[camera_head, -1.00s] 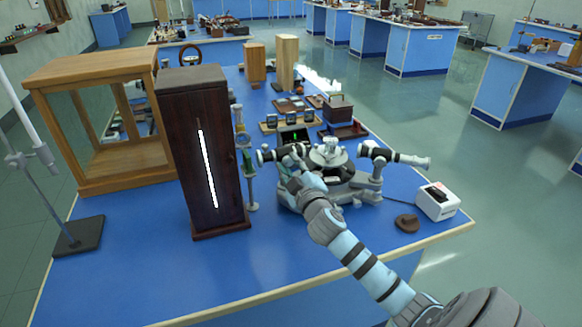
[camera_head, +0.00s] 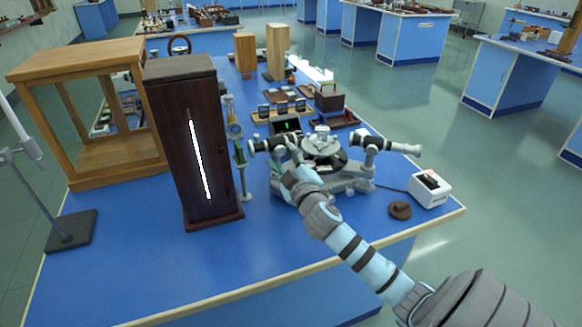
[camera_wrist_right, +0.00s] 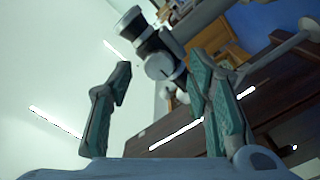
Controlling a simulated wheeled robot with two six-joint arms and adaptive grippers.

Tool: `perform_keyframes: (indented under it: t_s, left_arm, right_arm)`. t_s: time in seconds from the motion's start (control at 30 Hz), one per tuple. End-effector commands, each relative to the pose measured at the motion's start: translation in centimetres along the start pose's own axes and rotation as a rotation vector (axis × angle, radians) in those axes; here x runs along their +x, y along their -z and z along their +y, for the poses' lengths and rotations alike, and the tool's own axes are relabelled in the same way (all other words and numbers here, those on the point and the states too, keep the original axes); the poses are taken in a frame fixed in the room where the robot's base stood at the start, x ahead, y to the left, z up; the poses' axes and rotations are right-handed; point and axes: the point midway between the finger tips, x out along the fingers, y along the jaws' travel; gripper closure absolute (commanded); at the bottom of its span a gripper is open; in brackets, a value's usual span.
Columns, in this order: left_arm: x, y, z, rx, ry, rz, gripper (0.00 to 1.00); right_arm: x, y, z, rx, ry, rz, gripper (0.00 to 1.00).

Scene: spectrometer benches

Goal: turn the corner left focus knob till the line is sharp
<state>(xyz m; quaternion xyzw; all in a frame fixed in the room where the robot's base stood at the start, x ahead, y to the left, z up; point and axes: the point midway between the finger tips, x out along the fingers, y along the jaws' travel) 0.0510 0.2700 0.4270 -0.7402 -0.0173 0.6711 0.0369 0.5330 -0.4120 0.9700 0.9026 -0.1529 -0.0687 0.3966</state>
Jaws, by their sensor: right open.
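The spectrometer (camera_head: 335,179) stands on the blue bench, with a dark round table at its centre. Its left tube (camera_head: 263,144) points toward the tall dark cabinet with a bright slit. In the right wrist view, a grey and black tube with a round knob (camera_wrist_right: 160,67) lies ahead between the finger ends. My right gripper (camera_head: 293,152) is beside the left tube; its two green-padded fingers stand apart in the wrist view (camera_wrist_right: 161,72), with no clear contact. A small dark screen (camera_head: 286,125) behind shows a short green line; its sharpness is too small to judge. My left gripper is not in view.
The tall dark cabinet (camera_head: 176,205) stands close left of the spectrometer, beside a wooden glass case (camera_head: 75,62). A white box (camera_head: 430,190) and a brown disc (camera_head: 400,210) lie to the right. The bench front (camera_head: 130,270) is clear.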

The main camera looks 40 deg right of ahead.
Motion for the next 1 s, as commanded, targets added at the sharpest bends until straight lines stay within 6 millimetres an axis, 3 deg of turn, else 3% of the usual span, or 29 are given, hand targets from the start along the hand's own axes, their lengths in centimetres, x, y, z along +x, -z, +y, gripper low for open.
perform_keyframes:
  t_s: [0.2, 0.4, 1.0]
  left_arm:
    - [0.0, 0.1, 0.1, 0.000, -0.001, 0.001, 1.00]
    - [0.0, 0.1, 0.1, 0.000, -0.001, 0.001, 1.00]
    - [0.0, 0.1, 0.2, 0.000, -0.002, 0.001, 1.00]
  right_arm:
    - [-6.0, 0.0, -0.1, -0.003, 0.005, 0.002, 0.54]
    - [-10.0, 0.0, -0.1, -0.001, 0.003, 0.000, 0.54]
    - [-10.6, 0.0, 0.0, 0.000, 0.001, 0.000, 0.54]
